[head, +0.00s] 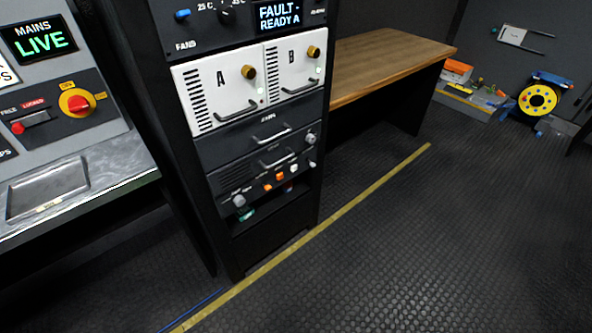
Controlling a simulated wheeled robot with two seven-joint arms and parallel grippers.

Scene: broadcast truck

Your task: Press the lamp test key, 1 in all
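I cannot make out a key labelled lamp test. The black equipment rack (219,213) stands in the middle of the head view. Its lower panel carries small keys, among them an orange key (280,176) and a white key (293,169); their labels are too small to read. At the rack's top, a display (279,15) reads "FAULT - READY A", beside a black knob (226,14) and a blue switch (182,15) above the word FANS. White modules A (222,95) and B (296,74) sit below. Neither of my grippers is in view.
A grey console at left has a "MAINS LIVE" sign (40,40), a red rotary switch (78,103) and a metal tray (48,189). A wooden bench (385,60) stands behind the rack. A yellow cable reel (538,99) is at back right. The right floor is clear.

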